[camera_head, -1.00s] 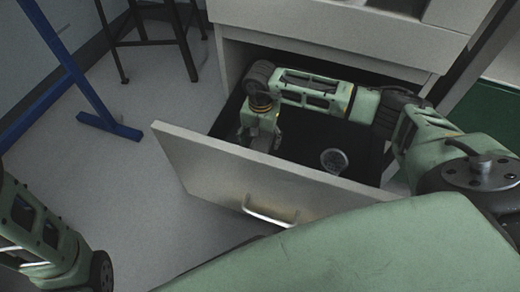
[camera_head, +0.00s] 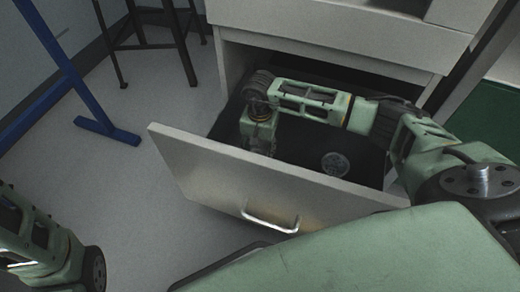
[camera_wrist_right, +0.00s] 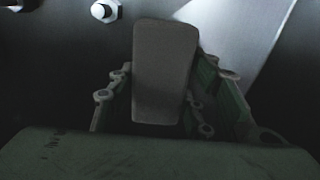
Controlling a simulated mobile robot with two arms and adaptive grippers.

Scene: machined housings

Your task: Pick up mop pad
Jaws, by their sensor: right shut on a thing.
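A dark grey slab with rounded corners (camera_wrist_right: 164,75), which I take to be the mop pad, stands between the fingers of my right gripper (camera_wrist_right: 160,112) in the right wrist view. The gripper is shut on it. In the head view my right arm reaches into the open drawer, and the right gripper (camera_head: 261,147) points down near the drawer's left end, behind its front panel. The fingertips and the slab are hard to make out there. My left arm shows at the lower left of the head view, but its gripper is out of view.
The open drawer (camera_head: 225,168) has a pale front with a metal handle (camera_head: 270,218). A round grey item (camera_head: 335,163) lies inside, right of the gripper. A blue stand (camera_head: 75,85) and dark stool legs (camera_head: 185,45) are at left.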

